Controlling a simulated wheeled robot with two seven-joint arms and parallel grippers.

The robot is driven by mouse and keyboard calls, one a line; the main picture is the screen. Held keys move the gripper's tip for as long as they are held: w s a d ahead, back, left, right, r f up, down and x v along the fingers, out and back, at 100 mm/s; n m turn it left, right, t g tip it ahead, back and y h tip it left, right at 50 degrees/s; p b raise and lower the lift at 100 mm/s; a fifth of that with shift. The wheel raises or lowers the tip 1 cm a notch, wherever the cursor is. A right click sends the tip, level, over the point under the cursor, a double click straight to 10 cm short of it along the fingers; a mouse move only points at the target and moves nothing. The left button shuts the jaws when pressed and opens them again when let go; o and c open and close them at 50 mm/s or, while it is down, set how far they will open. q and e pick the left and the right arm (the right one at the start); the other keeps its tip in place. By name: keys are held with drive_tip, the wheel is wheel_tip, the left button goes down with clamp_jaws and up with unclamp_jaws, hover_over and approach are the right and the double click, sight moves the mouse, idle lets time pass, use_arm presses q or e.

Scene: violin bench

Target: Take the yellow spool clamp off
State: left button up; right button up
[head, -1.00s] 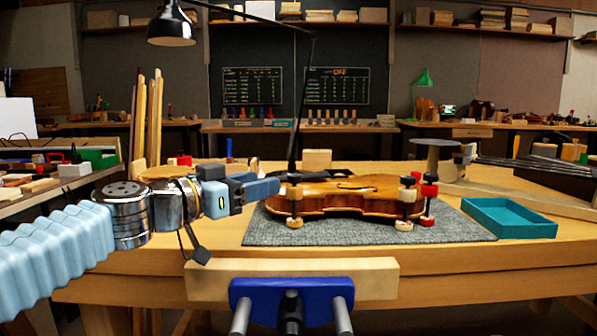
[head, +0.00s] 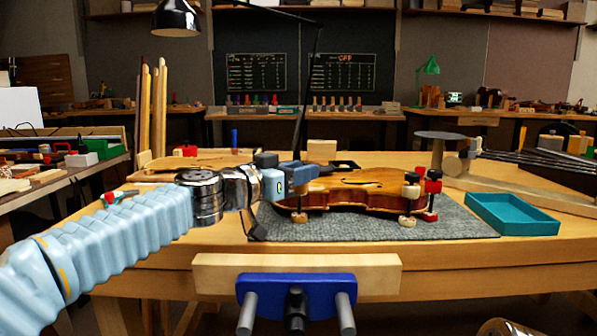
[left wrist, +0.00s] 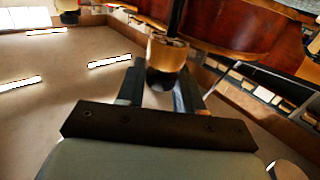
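The violin body (head: 350,193) lies on a grey mat (head: 330,228). A spool clamp (head: 300,217) with a tan-yellow end stands at its left end; the gripper hides its upper part. My left gripper (head: 303,174) is at that clamp, above the violin's left edge. In the left wrist view an amber spool with a dark underside (left wrist: 166,56) lies between the fingertips of my left gripper (left wrist: 162,80). The fingers look apart, and I cannot tell whether they touch it. A cream clamp (head: 410,192) and a red-and-black clamp (head: 433,187) stand at the violin's right end.
A teal tray (head: 512,215) sits right of the mat and looks empty. A blue vise (head: 296,290) with a wooden jaw is at the bench front. A lamp arm rises behind the violin. A round-topped stand (head: 443,137) is at the back right.

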use_arm(q)
drive_tip(key=c, duration=0.5)
